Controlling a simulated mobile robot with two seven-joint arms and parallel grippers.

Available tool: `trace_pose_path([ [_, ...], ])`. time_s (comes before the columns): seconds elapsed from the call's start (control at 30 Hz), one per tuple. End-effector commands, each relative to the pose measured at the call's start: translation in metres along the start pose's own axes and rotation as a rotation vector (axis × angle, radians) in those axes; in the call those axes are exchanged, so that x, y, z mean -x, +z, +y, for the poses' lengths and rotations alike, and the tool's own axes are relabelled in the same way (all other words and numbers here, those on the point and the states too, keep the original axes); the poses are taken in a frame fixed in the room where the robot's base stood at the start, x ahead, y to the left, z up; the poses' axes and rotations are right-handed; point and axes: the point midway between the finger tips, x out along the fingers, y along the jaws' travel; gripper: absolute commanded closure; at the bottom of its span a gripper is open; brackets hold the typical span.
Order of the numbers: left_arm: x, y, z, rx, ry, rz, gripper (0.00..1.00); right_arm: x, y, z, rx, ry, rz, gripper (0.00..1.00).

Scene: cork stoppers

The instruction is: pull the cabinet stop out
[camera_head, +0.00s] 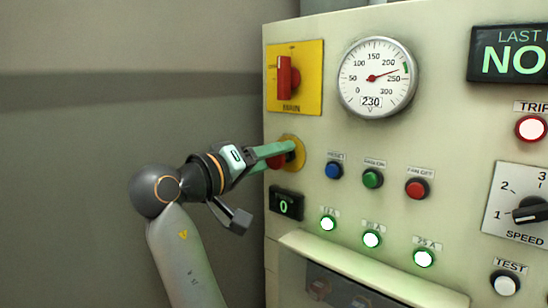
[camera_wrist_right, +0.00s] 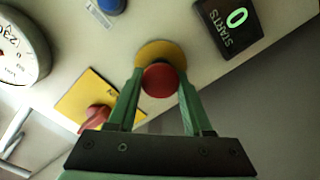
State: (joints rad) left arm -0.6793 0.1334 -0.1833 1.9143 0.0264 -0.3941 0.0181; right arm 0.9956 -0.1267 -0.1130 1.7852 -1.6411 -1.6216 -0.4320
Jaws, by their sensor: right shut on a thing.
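The cabinet stop is a red round button (camera_wrist_right: 160,80) on a yellow disc (camera_head: 299,152), on the left part of the cabinet front. My right gripper (camera_head: 287,151) reaches it from the left, and its green fingers partly cover the red button in the head view. In the wrist view the two fingers (camera_wrist_right: 160,74) stand on either side of the red button, shut on it. How far the button stands out from the disc is hard to tell. My left gripper is not in view.
The red main switch on its yellow plate (camera_head: 312,99) is above the stop. The round gauge (camera_head: 350,95) is above right. The starts counter (camera_head: 286,203) is just below. Blue (camera_head: 334,170), green (camera_head: 372,178) and red (camera_head: 417,188) buttons are to the right.

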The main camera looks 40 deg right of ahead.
Motion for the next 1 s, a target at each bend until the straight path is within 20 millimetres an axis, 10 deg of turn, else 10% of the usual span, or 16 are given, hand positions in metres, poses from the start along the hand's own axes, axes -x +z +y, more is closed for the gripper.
trace_pose_path([
  [0.07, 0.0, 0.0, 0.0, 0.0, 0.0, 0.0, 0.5, 0.002, 0.001, -0.002, 0.001, -0.005, -0.001, 1.0],
  [0.1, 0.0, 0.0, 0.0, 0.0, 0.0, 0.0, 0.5, 0.002, 0.001, -0.002, 0.001, -0.006, -0.001, 0.47],
  [0.33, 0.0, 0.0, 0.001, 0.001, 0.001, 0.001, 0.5, 0.002, 0.001, -0.002, 0.001, -0.005, -0.001, 0.22],
  [0.7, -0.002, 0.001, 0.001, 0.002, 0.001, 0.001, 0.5, 0.007, 0.001, -0.002, 0.001, -0.006, 0.0, 0.19],
  [1.0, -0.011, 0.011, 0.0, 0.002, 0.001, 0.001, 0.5, 0.064, 0.002, -0.003, 0.001, -0.008, 0.001, 0.19],
])
